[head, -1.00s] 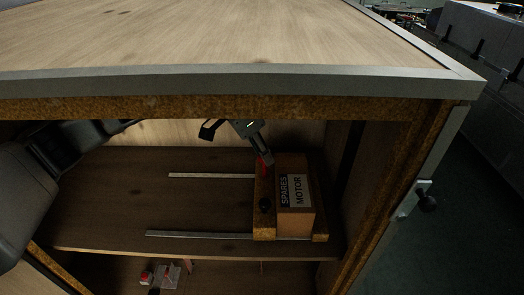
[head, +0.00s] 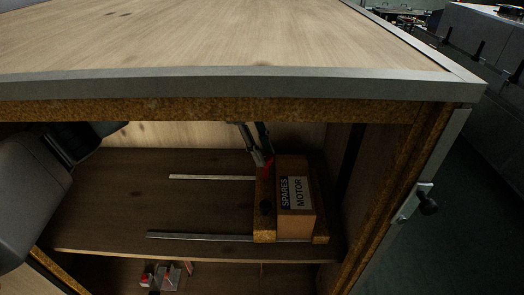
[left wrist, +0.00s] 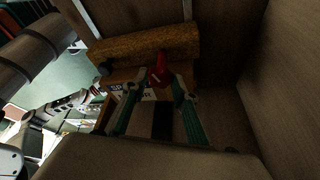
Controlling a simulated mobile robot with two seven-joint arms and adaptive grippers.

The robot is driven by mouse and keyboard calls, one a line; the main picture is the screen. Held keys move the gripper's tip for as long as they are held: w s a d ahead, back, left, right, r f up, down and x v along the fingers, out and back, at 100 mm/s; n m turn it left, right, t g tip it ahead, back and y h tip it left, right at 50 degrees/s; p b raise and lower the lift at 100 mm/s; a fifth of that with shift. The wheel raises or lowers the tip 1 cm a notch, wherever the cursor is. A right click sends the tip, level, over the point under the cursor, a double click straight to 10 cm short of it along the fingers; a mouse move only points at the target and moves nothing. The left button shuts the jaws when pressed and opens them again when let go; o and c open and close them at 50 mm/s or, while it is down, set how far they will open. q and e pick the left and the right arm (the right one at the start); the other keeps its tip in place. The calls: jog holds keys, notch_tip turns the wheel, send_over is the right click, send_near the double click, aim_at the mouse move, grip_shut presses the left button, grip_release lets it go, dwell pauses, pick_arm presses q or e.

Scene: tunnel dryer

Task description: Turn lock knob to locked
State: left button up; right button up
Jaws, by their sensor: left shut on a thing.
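A red lock knob (head: 268,163) sits on the brown wooden block (head: 264,232) at the left side of a box labelled "SPARES MOTOR" (head: 296,222), inside the cabinet. My left gripper (head: 264,158) reaches down from under the cabinet top, and its fingers are shut on the red knob. In the left wrist view the red knob (left wrist: 158,68) shows at the tips of the two green-sided fingers, against the wooden block (left wrist: 150,42). The gripper's upper part is hidden behind the cabinet's top edge in the head view. My right gripper cannot be made out.
The cabinet top (head: 240,85) overhangs the shelf (head: 110,210). Two metal rails (head: 205,177) run along the shelf. The right cabinet wall is close to the box. The shelf's left part is clear.

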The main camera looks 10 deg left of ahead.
pick_arm(q)
jog(key=shift+d+m+g, duration=0.1)
jog(key=shift+m+g, duration=0.4)
jog(key=shift+m, duration=0.7)
jog(key=shift+f, duration=0.1)
jog(key=o, duration=1.1)
jog(key=shift+w, duration=0.1)
